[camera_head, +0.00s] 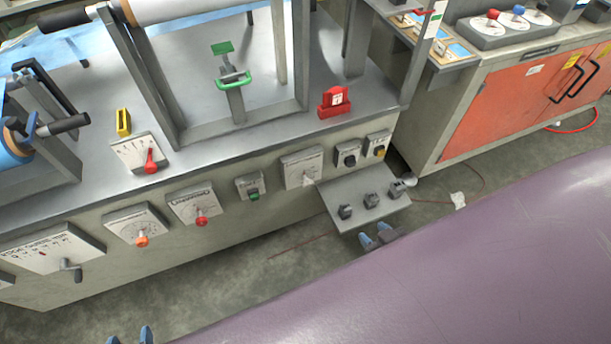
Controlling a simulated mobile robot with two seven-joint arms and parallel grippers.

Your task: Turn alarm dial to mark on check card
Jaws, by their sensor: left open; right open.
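Several dials sit on the machine's front panel; their lettering is too small to tell which is the alarm dial. One dial has an orange knob (141,240), one a red knob (201,221), and one a pale knob (307,181). A red holder with a white card (335,97) stands on the machine top; I cannot tell if it is the check card or read a mark. My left gripper (130,337) is open at the bottom edge, mostly cut off, apart from the panel. My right gripper (376,236) is open and empty, just below the small grey shelf.
The grey shelf (378,213) with several dark knobs juts from the panel. A crank plate (45,252) is at the far left, a red lever (151,161) above. Orange cabinets (500,115) stand at right. Floor (240,290) before the panel is clear.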

